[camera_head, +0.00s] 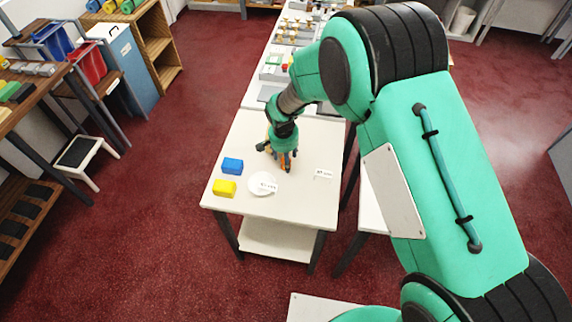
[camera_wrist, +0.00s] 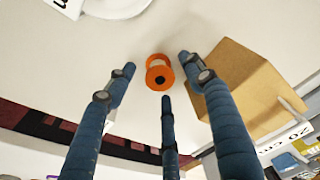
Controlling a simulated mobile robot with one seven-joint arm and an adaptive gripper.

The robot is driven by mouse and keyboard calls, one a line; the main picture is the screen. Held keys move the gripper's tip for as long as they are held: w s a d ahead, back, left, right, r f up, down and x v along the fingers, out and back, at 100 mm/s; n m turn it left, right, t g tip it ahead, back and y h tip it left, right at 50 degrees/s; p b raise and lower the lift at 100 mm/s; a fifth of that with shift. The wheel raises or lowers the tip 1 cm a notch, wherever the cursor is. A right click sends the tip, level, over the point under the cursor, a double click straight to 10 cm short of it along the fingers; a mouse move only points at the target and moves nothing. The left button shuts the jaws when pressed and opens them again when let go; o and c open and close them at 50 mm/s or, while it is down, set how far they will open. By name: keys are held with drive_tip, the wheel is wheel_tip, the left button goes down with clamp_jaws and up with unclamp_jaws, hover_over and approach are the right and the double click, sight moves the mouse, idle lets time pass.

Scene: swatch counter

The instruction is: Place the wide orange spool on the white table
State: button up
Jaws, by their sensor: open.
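The orange spool (camera_wrist: 160,72) shows in the wrist view against the white table top, between the spread tips of my fingers and apart from them. In the head view my gripper (camera_head: 280,160) is low over the white table (camera_head: 300,205). An orange patch shows among its fingers there, but I cannot tell whether it is the spool. My gripper (camera_wrist: 160,80) is open, its blue fingers spread apart with nothing clamped.
A brown block (camera_wrist: 255,90) is close by the right finger in the wrist view. On the table a blue block (camera_head: 232,166), a yellow block (camera_head: 224,188) and a white disc (camera_head: 262,184) stand left of my gripper. The table's front right is mostly clear.

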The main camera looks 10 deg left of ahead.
drive_tip(key=shift+w+f, duration=0.1)
drive_tip(key=shift+f, duration=0.85)
drive_tip(key=c, duration=1.1)
drive_tip(key=shift+r, duration=0.1)
drive_tip(key=shift+r, duration=0.45)
wheel_tip(320, 180, up, 3)
drive_tip(key=shift+d+f+p, duration=0.1)
drive_tip(key=shift+p, duration=0.3)
drive_tip(key=s+d, duration=0.2)
drive_tip(key=s, duration=0.2)
drive_tip(key=s+d+p, duration=0.1)
drive_tip(key=s+d, duration=0.2)
drive_tip(key=s, duration=0.2)
drive_tip(key=s+d+r, duration=0.1)
drive_tip(key=s+d, duration=0.1)
drive_tip(key=s, duration=0.3)
drive_tip(key=shift+d+r, duration=0.1)
drive_tip(key=shift+d, duration=0.05)
